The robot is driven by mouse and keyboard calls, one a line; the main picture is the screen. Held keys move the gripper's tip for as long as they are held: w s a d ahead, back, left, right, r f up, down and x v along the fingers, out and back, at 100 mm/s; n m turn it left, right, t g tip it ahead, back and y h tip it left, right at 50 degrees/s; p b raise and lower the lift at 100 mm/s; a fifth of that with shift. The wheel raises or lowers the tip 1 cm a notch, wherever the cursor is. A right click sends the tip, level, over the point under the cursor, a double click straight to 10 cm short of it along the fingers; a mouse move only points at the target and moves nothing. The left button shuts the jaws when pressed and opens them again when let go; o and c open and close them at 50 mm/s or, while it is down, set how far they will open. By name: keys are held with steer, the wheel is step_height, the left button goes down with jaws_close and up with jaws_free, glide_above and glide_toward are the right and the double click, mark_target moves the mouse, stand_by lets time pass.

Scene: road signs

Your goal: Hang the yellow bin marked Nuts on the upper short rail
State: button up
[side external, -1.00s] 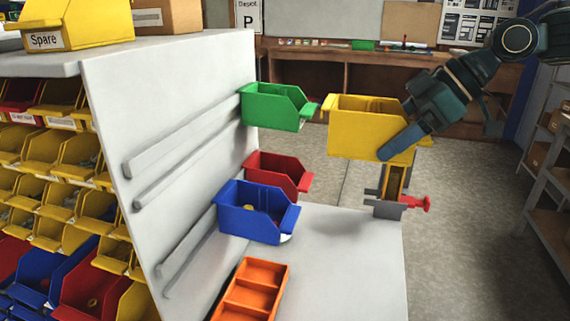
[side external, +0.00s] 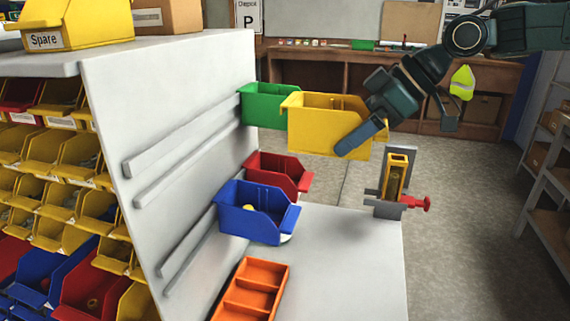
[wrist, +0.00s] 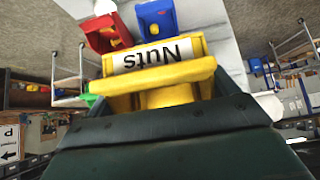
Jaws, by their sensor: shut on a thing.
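The yellow bin (side external: 318,130) is held in the air by my gripper (side external: 360,137), which is shut on it at its right end in the side view. In the wrist view the bin (wrist: 160,75) shows its white label reading Nuts, upside down. The upper short rail (side external: 180,135) is on the grey-white panel (side external: 110,130), as part of a pair of bars with a lower bar (side external: 170,180). The bin is to the right of the rails and apart from them. It overlaps the green bin (side external: 262,103) in the side view, and I cannot tell the gap between them.
The green bin hangs at the upper rails' far end. A red bin (side external: 277,172) and a blue bin (side external: 250,222) are at the lower rails (side external: 190,240). An orange tray (side external: 252,290) and a grey stand with a red knob (side external: 400,188) are on the table (side external: 340,265). The near upper rails are bare.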

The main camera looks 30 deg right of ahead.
steer(key=w+a, duration=1)
stand_by(1.4)
steer(key=shift+w, duration=0.1)
stand_by(0.4)
steer(key=shift+a+f, duration=0.1)
steer(key=shift+f, duration=0.95)
stand_by(0.9)
stand_by(0.3)
steer(key=o, duration=0.8)
steer(key=shift+o, duration=0.2)
steer(key=shift+r, duration=0.1)
steer(key=v, duration=1.2)
steer(key=shift+r, duration=0.1)
steer(key=shift+v, duration=0.8)
